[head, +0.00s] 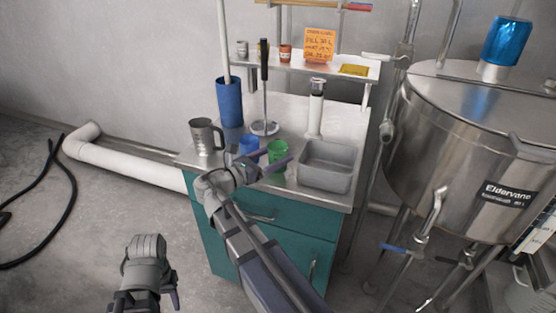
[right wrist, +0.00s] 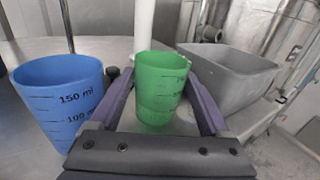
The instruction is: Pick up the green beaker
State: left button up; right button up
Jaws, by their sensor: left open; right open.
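The green beaker (head: 278,149) stands upright on the steel worktop, beside a blue beaker (head: 248,144). In the right wrist view the green beaker (right wrist: 158,88) lies between the two purple fingers of my right gripper (right wrist: 160,95), which are apart, one on each side. I cannot tell whether either finger touches it. In the head view my right gripper (head: 268,170) is at the worktop's front edge and partly covers the beakers. My left gripper (head: 148,262) is open, low at the left in front of the cabinet, far from the beakers.
The blue beaker (right wrist: 60,100) is close left of my right gripper's left finger. A grey basin (head: 326,165) is close on the right. A steel jug (head: 203,138), a tall blue container (head: 229,103) and a shelf (head: 340,68) stand around. A large steel tank (head: 450,150) is at the right.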

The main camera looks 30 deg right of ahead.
jog(key=shift+w+d, duration=0.1)
jog(key=shift+d, duration=0.25)
jog(key=c, duration=1)
